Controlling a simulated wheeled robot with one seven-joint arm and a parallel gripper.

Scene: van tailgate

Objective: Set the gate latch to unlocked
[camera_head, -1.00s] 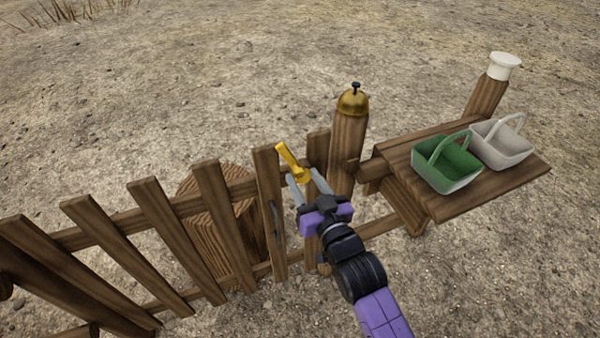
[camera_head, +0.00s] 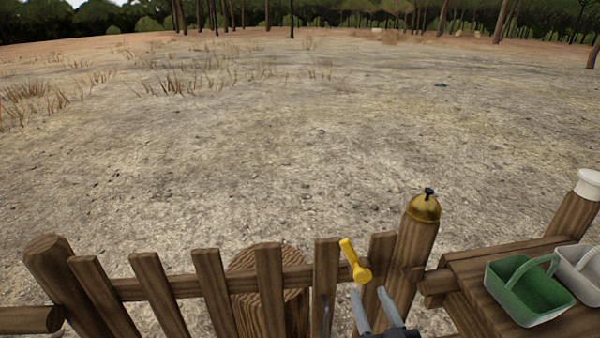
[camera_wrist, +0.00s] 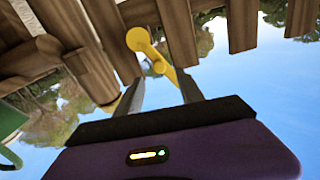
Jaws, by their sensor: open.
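The yellow gate latch (camera_head: 354,262) is on the wooden gate (camera_head: 268,275), near the post with the brass bell. Its handle tilts up and to the left in the head view. In the wrist view the latch (camera_wrist: 150,50) shows ahead of the fingers, with a round end and a pivot. My gripper (camera_head: 369,291) is open, its two grey fingers just below the latch in the head view. In the wrist view the gripper (camera_wrist: 161,88) has the lower tip of the latch between its fingertips in the picture. I cannot tell whether a finger touches it.
The brass bell (camera_head: 424,207) tops the gate post (camera_head: 410,255) close to the right of my gripper. A wooden shelf (camera_head: 470,275) at right holds a green basket (camera_head: 528,297) and a white basket (camera_head: 583,268). A stump (camera_head: 245,298) stands behind the gate. Open ground lies beyond.

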